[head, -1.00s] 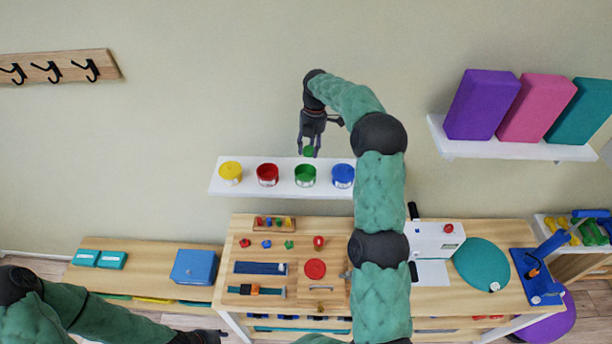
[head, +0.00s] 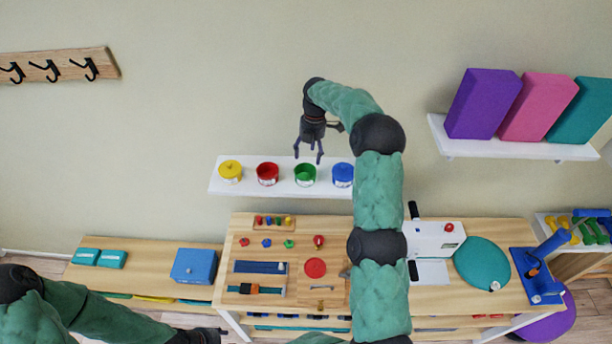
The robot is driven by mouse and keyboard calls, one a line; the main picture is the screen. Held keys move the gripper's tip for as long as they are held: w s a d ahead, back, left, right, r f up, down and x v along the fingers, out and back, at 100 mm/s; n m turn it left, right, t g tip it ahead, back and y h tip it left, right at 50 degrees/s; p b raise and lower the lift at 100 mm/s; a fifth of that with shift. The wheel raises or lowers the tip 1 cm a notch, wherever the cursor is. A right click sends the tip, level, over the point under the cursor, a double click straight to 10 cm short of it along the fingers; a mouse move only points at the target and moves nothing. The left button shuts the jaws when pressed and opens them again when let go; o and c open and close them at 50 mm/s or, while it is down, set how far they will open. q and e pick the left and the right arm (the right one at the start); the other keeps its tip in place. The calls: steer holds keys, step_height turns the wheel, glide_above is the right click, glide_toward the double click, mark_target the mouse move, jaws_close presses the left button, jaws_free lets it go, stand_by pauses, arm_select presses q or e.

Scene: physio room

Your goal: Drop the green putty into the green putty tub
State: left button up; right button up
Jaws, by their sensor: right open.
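The green putty tub (head: 305,175) stands on the white wall shelf, third in a row from the left. My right gripper (head: 308,158) is open and empty just above this tub, fingers pointing down. No green putty shows between the fingers. The tub looks green inside, but I cannot make out the putty as a separate lump. My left gripper (head: 207,335) is low at the bottom edge, beside the workbench; its fingers are too unclear to judge.
On the white shelf (head: 222,187) stand a yellow tub (head: 230,171), a red tub (head: 267,173) and a blue tub (head: 342,174). Below is the wooden workbench (head: 228,279) with boards and small parts. Purple, pink and teal blocks sit on a shelf at right (head: 540,151).

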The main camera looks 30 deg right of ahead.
steer(key=shift+w, duration=0.1)
step_height(320, 180, up, 12)
steer(key=d, duration=0.1)
steer(key=shift+d, duration=0.2)
steer(key=shift+f, duration=0.1)
stand_by(0.6)
